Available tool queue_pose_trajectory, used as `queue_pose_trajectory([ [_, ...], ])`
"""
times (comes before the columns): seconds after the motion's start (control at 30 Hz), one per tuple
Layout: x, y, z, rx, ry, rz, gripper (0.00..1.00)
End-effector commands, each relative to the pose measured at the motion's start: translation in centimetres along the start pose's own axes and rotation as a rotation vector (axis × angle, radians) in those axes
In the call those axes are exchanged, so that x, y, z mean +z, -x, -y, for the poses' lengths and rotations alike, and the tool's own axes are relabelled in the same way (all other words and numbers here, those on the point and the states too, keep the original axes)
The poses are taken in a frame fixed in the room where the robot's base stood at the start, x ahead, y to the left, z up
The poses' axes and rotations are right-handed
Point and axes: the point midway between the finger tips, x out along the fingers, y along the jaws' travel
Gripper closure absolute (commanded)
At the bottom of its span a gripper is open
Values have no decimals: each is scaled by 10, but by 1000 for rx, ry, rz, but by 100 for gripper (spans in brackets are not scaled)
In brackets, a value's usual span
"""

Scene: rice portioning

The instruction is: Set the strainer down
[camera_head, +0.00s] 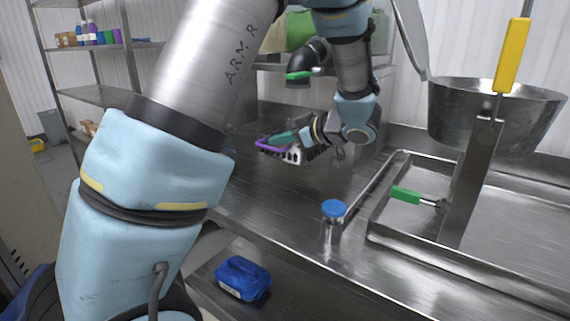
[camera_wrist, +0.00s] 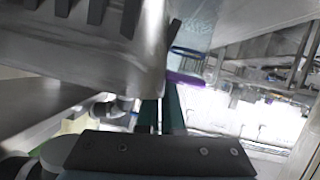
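The strainer (camera_head: 296,156) is a metal piece with dark holes and a purple handle, held low over the steel counter (camera_head: 265,190). Whether it touches the counter I cannot tell. My gripper (camera_head: 272,141) has teal fingers that meet at the purple handle. In the wrist view the fingers of my gripper (camera_wrist: 163,95) run close together, with the purple handle (camera_wrist: 186,79) at their tips. The slotted metal of the strainer (camera_wrist: 110,45) fills the upper left there.
A metal tray (camera_head: 385,240) on the right carries a stand with a large steel bowl (camera_head: 470,105). A blue-capped shaker (camera_head: 332,222) stands left of the tray. A blue container (camera_head: 243,278) sits on the lower shelf. The counter left of the shaker is clear.

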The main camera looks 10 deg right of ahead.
Motion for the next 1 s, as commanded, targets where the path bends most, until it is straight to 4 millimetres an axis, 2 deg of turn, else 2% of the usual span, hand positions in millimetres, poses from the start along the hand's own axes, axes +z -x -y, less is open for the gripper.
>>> queue_pose_trajectory([
  [0.1,17,-7,4,-1,-3,-3,100],
  [0.33,33,-14,7,-1,0,-2,100],
  [0.53,57,-23,12,-1,-1,-2,100],
  [0.93,63,-26,13,-1,3,-1,100],
  [1.0,62,-26,14,-1,2,0,89],
])
